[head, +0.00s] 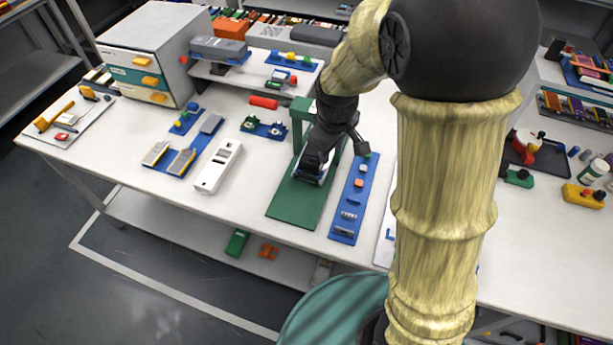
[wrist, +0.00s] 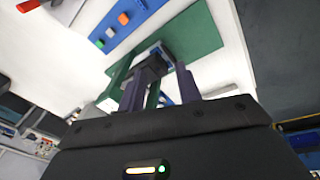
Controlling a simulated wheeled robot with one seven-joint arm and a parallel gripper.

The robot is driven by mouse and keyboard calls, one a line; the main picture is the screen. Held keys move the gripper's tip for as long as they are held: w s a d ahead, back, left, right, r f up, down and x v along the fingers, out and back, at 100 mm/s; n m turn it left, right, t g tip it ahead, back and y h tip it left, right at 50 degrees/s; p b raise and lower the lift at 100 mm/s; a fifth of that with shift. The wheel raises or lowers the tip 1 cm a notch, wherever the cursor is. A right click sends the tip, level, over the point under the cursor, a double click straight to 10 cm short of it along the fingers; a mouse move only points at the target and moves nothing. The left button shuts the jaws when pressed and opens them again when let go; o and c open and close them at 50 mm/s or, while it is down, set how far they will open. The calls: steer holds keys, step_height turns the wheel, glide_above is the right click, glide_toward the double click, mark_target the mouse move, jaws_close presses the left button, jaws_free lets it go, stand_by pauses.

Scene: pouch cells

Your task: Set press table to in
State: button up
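The green press has a flat base plate (head: 293,203) and an upright frame (head: 299,112) behind it on the white bench. The plate also shows in the wrist view (wrist: 196,34). A small dark and blue part that looks like the press table (wrist: 158,54) sits at the plate's frame end. In the head view my gripper (head: 314,170) hangs low over this part and hides most of it. In the wrist view my two fingers (wrist: 160,88) stand apart, with the green frame and dark part seen between and beyond them. I cannot tell whether they touch it.
A blue strip (head: 347,207) with small parts lies right of the press. A white power strip (head: 218,166) and a blue tray (head: 178,161) lie left. A red-handled tool (head: 264,102) lies behind. A grey cabinet (head: 150,50) stands back left. My arm hides the bench's right middle.

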mark_target(307, 176)
steer(key=w+a+f+n, duration=0.2)
steer(key=w+a+n, duration=0.2)
steer(key=a, duration=0.2)
steer(key=shift+a+n+h+b, duration=0.3)
steer(key=shift+a+n+b, duration=0.05)
steer(key=shift+n+b, duration=0.05)
steer(key=shift+f, duration=0.15)
steer(key=w+f, duration=0.1)
steer(key=f, duration=0.4)
steer(key=w+f+p, duration=0.1)
steer(key=f, duration=0.5)
steer(key=w+d+f, duration=0.1)
steer(key=f, duration=0.5)
jaws_close()
